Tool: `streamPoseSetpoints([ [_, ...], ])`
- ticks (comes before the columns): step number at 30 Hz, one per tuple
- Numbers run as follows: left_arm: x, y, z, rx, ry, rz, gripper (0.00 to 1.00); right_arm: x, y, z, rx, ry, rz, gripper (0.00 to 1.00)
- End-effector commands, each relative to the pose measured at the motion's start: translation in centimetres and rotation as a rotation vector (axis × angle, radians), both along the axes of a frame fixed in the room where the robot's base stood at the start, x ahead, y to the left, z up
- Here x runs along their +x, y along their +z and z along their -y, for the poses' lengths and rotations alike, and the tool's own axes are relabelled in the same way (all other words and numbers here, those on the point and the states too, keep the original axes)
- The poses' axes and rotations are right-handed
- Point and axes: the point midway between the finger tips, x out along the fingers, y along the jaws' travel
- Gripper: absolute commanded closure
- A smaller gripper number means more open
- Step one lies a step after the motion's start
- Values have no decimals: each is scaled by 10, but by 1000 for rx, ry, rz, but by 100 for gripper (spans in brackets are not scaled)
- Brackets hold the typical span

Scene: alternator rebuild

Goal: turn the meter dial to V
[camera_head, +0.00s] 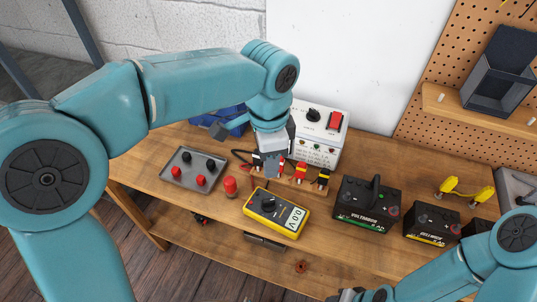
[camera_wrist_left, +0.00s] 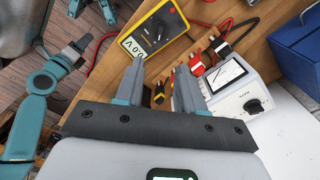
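The yellow meter (camera_head: 276,213) lies on the wooden bench, face up, with a dark round dial (camera_head: 267,205) and a lit display (camera_head: 295,219) that seems to read 0.0 V. In the left wrist view the meter (camera_wrist_left: 134,42) is at the top, its dial (camera_wrist_left: 155,30) beyond my fingers. I cannot read the dial's pointer setting. My left gripper (camera_head: 271,166) is above the bench, behind the meter in the head view and apart from it. Its fingers (camera_wrist_left: 158,88) are spread and empty in the left wrist view. My right gripper (camera_head: 362,295) shows only partly at the bottom edge; its fingers are unclear.
A white tester box (camera_head: 318,148) with clips stands behind the meter. A grey tray (camera_head: 178,182) with red and black knobs and a red cylinder (camera_head: 230,186) are left of it. Dark batteries (camera_head: 362,217) stand to the right. A red cable (camera_wrist_left: 100,50) runs near the meter.

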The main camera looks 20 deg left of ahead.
Motion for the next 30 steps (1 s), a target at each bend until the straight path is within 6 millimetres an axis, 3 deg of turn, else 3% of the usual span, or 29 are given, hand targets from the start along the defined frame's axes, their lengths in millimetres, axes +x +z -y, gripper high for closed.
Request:
streamPoseSetpoints([
  [13, -5, 5, -3, 15, 13, -22, 62, 0, 0, 0, 0, 0, 0, 57],
  [17, 1, 25, -17, 100, 71, -74, 62, 0, 0, 0, 0, 0, 0, 57],
  [22, 25, 25, 10, 256, 78, -164, 62, 0, 2, 0, 0, 0, 0, 57],
  [27, 38, 1, 48, 323, 24, -192, 62, 0, 3, 0, 0, 0, 0, 57],
  [30, 35, -11, 57, 340, -1, -207, 62, 0, 3, 0, 0, 0, 0, 57],
])
